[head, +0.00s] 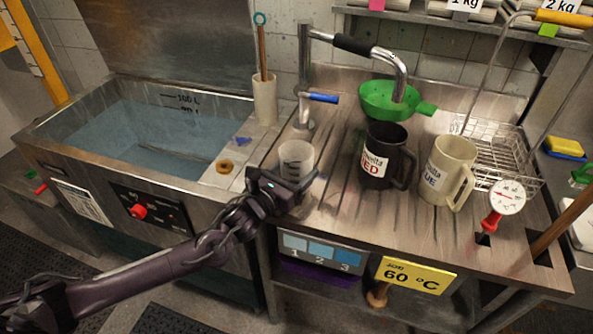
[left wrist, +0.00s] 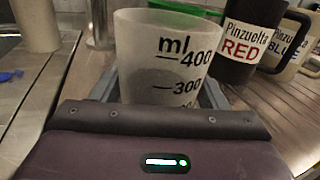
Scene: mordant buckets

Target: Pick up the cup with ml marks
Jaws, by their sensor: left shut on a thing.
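The cup with ml marks (head: 296,158) is a translucent white cup on the steel counter's left part, in front of the tap. In the left wrist view the cup (left wrist: 168,60) shows "ml", 400 and 300 in black and stands upright between the fingers. My left gripper (head: 292,182) is shut on the cup, low on its body. The lower part of the cup is hidden by the gripper, so I cannot tell whether its base touches the counter. My right gripper is not in view.
A black RED jug (head: 384,160) stands close right of the cup, with a green funnel (head: 390,100) above it. A cream BLUE jug (head: 447,172) is further right. The tap (head: 310,100) rises behind. A water-filled sink (head: 150,135) lies left.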

